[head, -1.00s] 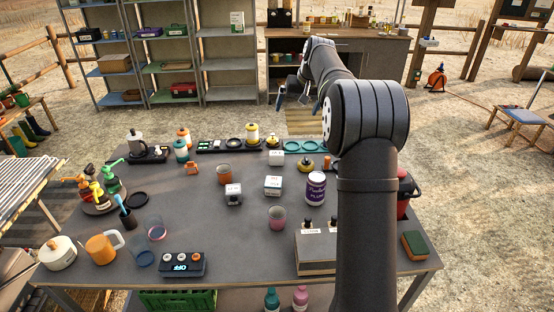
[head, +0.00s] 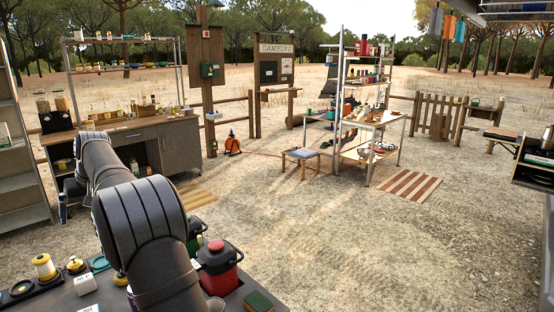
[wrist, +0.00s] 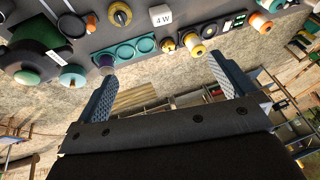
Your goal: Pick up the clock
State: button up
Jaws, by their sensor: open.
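I cannot pick out a clock for certain in any current view. A small white block with dark marks (wrist: 161,16) lies on the dark table at the top of the wrist view. A white block with dark marks (head: 85,284) also shows on the table at the lower left of the head view. Whether either is the clock, I cannot tell. My gripper (wrist: 164,73) is open and empty, its two fingers wide apart beyond the table's edge. In the head view my arm hides part of the table, and the fingers cannot be made out.
Workbench (head: 150,136), shelving and open ground lie beyond.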

jog(key=shift+c, duration=0.2)
jog(key=c, duration=0.4)
jog(key=m+t+h, duration=0.1)
jog(key=t+h, duration=0.1)
send_near(83, 278)
jog(key=shift+y, duration=0.3)
jog(key=x, duration=0.4)
jog(key=shift+a, duration=0.2)
jog(key=shift+d+x, duration=0.2)
jog(key=shift+x, duration=1.35)
jog(key=shift+d+x, duration=0.2)
jog(key=shift+x, duration=1.35)
